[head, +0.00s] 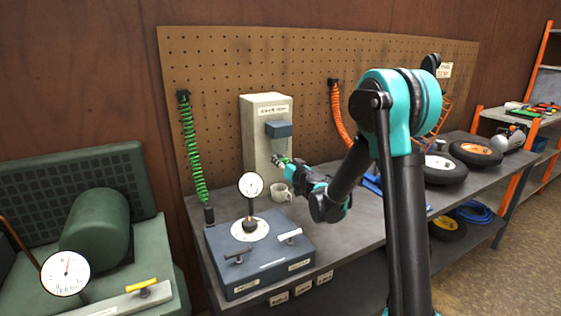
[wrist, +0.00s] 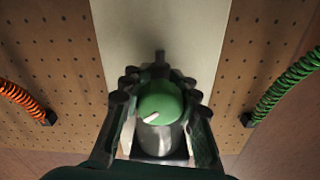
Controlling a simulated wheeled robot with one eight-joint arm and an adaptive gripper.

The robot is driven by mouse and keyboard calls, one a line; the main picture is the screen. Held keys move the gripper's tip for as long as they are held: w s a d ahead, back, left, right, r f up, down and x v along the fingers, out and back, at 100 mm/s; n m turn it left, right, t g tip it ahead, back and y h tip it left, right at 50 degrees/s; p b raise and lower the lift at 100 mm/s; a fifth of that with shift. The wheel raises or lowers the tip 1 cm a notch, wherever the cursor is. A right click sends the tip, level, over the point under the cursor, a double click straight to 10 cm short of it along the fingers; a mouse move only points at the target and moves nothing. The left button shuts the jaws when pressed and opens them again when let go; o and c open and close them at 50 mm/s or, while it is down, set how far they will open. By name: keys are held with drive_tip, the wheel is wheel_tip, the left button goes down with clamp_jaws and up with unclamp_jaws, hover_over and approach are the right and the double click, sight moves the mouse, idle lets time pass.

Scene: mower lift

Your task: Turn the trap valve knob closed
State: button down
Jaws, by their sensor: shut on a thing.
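The green trap valve knob (wrist: 160,101) shows in the wrist view with a pale pointer mark toward its lower left. It sits in front of a tall pale cabinet (head: 253,155), which stands against the pegboard and has a blue-grey block on its front. My gripper (wrist: 160,91) has its two dark fingers on either side of the knob and is shut on it. In the head view my gripper (head: 285,163) reaches to the lower front of the cabinet; the knob is mostly hidden there behind the fingers.
A green coiled hose (head: 193,150) and an orange one (head: 339,118) hang on the pegboard. Wheels (head: 475,153) lie right.

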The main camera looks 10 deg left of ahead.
drive_tip(key=c, duration=1.1)
unclamp_jaws()
drive_tip(key=v, duration=1.2)
